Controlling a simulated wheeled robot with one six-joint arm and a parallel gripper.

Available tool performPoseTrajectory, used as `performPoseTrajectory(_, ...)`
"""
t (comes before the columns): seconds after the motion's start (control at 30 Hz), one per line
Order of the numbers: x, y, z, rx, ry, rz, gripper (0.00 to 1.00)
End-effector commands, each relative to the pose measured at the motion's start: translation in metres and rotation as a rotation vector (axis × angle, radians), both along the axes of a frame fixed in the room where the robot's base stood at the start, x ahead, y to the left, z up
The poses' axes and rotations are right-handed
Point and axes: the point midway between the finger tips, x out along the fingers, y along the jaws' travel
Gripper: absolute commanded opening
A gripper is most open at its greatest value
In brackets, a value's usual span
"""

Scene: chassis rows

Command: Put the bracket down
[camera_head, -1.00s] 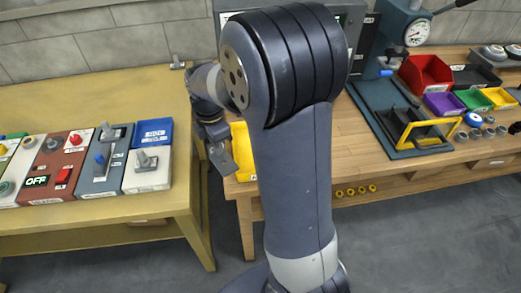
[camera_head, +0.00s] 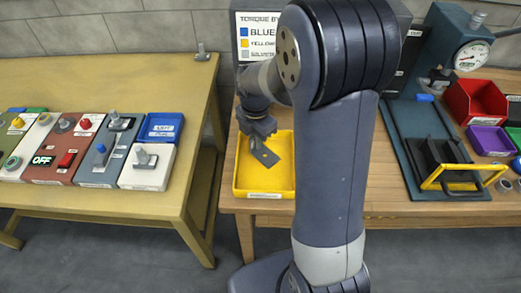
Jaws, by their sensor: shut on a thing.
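My gripper (camera_head: 260,138) is shut on a grey flat bracket (camera_head: 265,154), which has a small hole and hangs tilted below the jaws. The bracket is over the yellow tray (camera_head: 264,192) on the wooden bench. From this angle I cannot tell whether the bracket touches the tray floor or is held above it. The fingertips are small and partly hidden by the wrist. My arm covers the bench just right of the tray.
A sign (camera_head: 259,36) stands behind the tray. At left, a yellowish table (camera_head: 120,215) holds switch panels and a blue bin (camera_head: 161,127). At right are a gauge press (camera_head: 455,55), a dark board (camera_head: 402,150) with a yellow frame (camera_head: 450,178), and coloured bins. A floor gap separates the tables.

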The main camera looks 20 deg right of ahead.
Motion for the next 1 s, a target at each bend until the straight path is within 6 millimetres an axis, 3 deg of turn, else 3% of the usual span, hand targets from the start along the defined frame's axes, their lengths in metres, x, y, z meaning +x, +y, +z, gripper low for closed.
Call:
performPoseTrajectory(0.37, 0.000, 0.000, -0.044, 0.000, 0.001, -0.001, 0.00)
performPoseTrajectory(0.77, 0.000, 0.000, -0.051, 0.000, -0.001, -0.001, 0.00)
performPoseTrajectory(1.0, 0.000, 0.000, -0.050, 0.000, -0.001, -0.001, 0.22)
